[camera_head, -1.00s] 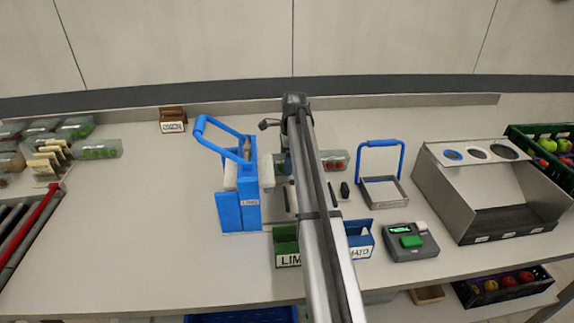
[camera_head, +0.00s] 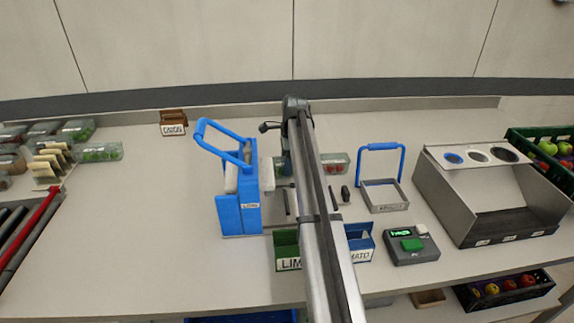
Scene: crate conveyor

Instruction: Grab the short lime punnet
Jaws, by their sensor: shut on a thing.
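Clear punnets of green limes stand at the left end of the bench, one in front (camera_head: 100,152) and one behind it (camera_head: 77,130). I cannot tell which is the short one. My arm reaches up the middle of the view and bends down at its far end. My gripper's fingers are hidden behind the arm, so anything between them is hidden too. A punnet with red contents (camera_head: 335,164) shows just right of the arm, partly covered by it. A green box (camera_head: 287,250) with a lime label stands left of the arm.
A blue handled machine (camera_head: 239,213) stands left of my arm. To the right are a blue box (camera_head: 360,243), a metal tray with a blue handle (camera_head: 386,207), a device with a green button (camera_head: 411,258) and a large metal bin (camera_head: 440,209). The bench left of centre is clear.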

